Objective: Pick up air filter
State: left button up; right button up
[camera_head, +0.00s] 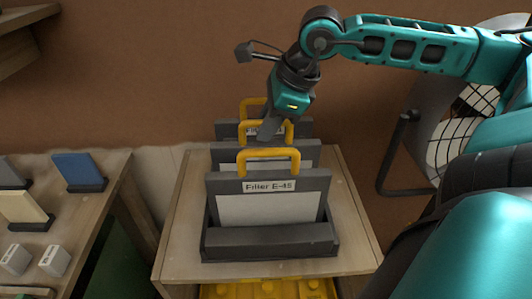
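Three grey-framed air filters with yellow handles stand upright one behind another in a dark holder (270,242) on a small wooden table. The front filter (268,208) has a pale panel and a label reading "Filter E-45". The middle filter (304,155) and the rear filter (228,130) are partly hidden behind it. My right gripper (267,130) points down at the handles of the middle and rear filters. Its fingers overlap these handles in the picture; contact and opening cannot be told. My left gripper is out of view.
The wooden table top (352,225) has bare edges around the holder. A bench (105,185) at the left carries a blue panel (78,169), a cream panel (24,207) and small grey blocks. A fan (455,125) stands at the right. A yellow crate (268,290) shows below.

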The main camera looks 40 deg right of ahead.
grip_shut()
dwell(0.4)
notch_tip(320, 180, up, 28)
jog(key=p, duration=0.2)
jog(key=shift+p, duration=0.4)
